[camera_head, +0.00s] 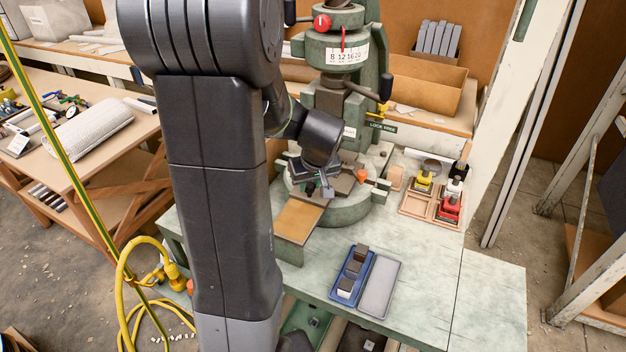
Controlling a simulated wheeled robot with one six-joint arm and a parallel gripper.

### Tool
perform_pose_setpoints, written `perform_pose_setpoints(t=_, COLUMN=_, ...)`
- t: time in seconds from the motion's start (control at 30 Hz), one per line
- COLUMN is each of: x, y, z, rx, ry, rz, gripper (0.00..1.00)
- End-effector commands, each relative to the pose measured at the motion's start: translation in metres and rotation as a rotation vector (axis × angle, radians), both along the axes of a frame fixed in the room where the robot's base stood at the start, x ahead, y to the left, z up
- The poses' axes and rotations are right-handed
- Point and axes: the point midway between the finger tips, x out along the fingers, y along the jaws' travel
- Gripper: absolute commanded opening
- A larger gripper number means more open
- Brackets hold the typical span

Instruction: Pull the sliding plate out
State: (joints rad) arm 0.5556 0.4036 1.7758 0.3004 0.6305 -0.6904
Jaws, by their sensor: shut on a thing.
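The green fly press (340,100) stands on the pale green bench, with its round base (352,212) at the bench's back. The sliding plate (341,184), a dark grey-brown slab, lies in the press over the round base, under the ram. A tan-topped guide (299,221) slopes out from the base toward the front left. My gripper (326,191) reaches down at the near end of the plate and is shut on it. The fingertips are small here, and my wrist hides part of the plate and the exact hold.
A blue tray with grey blocks (352,274) and a grey slab (379,287) lie on the front bench. Wooden trays with yellow and red items (437,190) are at the right. A red-knobbed weight arm (322,22) is above. The right front bench is clear.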

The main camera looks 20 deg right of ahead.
Motion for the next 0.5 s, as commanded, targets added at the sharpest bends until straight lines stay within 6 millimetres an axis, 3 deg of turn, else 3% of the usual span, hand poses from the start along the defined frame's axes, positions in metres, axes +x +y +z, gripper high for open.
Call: perform_pose_setpoints(t=0.5, x=-0.072, y=0.085, z=-0.001, rx=0.001, ry=0.0, rz=0.005, gripper=0.0)
